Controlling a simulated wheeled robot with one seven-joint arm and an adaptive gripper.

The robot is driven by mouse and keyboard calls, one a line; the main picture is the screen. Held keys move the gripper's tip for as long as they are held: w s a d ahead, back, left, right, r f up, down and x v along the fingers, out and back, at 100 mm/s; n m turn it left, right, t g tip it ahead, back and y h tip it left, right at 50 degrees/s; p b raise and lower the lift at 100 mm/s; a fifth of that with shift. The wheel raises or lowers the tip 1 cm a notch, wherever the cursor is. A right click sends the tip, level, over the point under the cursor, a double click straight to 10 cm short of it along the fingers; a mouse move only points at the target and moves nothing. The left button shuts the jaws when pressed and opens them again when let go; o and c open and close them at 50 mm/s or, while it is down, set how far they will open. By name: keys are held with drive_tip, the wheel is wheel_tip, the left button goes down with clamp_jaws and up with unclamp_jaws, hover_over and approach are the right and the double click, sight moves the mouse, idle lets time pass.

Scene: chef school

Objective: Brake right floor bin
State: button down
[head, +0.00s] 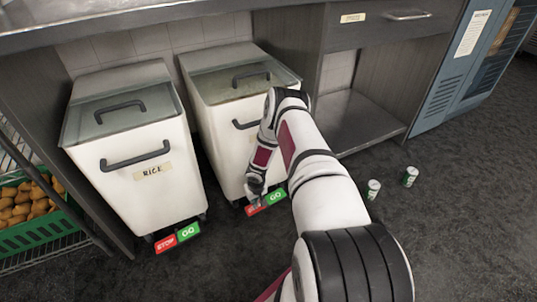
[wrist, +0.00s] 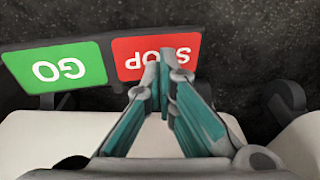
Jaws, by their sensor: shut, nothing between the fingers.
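The right floor bin (head: 222,130) is white with a clear lid and dark handles, standing under the counter. At its base is a pedal bar with a red STOP side (head: 257,210) and a green GO side (head: 276,196). My gripper (head: 253,199) is low in front of this bin, pointing down at the red side. In the wrist view, my closed fingertips (wrist: 165,62) overlap the red STOP plate (wrist: 128,57), covering part of its lettering. The green GO plate (wrist: 60,70) is beside it, uncovered. I cannot tell whether the fingertips touch the plate.
The left bin (head: 140,188), labelled RICE, stands close by with its own STOP and GO pedal (head: 177,238). A green crate (head: 40,225) of brown food is at far left. Two cans (head: 373,189) (head: 410,176) stand on the dark floor at right. A low shelf (head: 350,125) is right of the bin.

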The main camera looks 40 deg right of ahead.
wheel_tip(320, 180, up, 6)
drive_tip(key=p, duration=0.3)
drive_tip(key=shift+r+p, duration=0.15)
drive_tip(key=shift+p, duration=0.2)
idle(0.6)
